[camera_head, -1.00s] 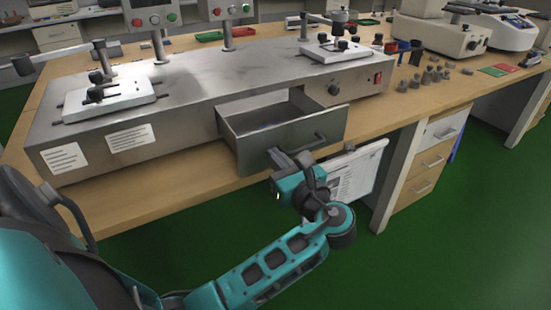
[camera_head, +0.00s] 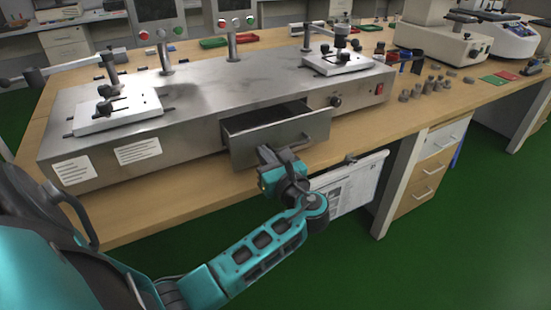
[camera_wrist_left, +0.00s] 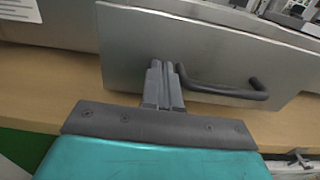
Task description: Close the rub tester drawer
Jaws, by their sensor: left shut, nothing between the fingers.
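The rub tester (camera_head: 215,95) is a long metal box on the wooden bench. Its drawer (camera_head: 250,148) is partly open, sticking out of the front near the middle, with a narrow part of its inside showing. My left gripper (camera_head: 268,152) is shut and empty, with its tips at the drawer front, left of the handle. In the left wrist view, the shut fingers (camera_wrist_left: 164,68) point at the drawer front (camera_wrist_left: 190,48), next to the left end of the dark bar handle (camera_wrist_left: 225,92). They appear to touch the front or be very close. My right gripper is not in view.
A clipped sheet (camera_head: 348,185) hangs at the bench edge right of my left wrist. Several small grey weights (camera_head: 430,85) lie right of the tester. Green floor is clear in front.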

